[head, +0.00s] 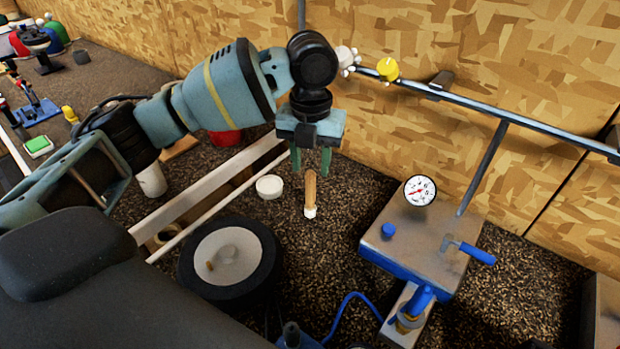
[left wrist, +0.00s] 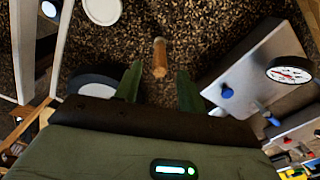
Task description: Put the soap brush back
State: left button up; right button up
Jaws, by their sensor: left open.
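The soap brush has a wooden handle (head: 310,188) and a white tip at its lower end. It appears roughly upright below my left gripper (head: 310,166), above or on the dark speckled floor; I cannot tell whether it touches it. In the left wrist view the brush (left wrist: 160,58) shows end-on between the two green fingertips (left wrist: 158,74), with a gap on each side. My left gripper is open and points down. A small white round pot (head: 269,186) sits to the left of the brush; it also shows in the left wrist view (left wrist: 102,10). My right gripper is out of view.
A grey-topped stand (head: 425,235) with a pressure gauge (head: 419,191) and blue handle is to the right. A black-rimmed wheel (head: 228,265) lies at lower left. Pale rails (head: 205,190) run behind it. A metal bar (head: 490,108) crosses the chipboard wall.

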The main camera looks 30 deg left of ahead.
pick_arm(q)
jog(key=shift+r, duration=2.25)
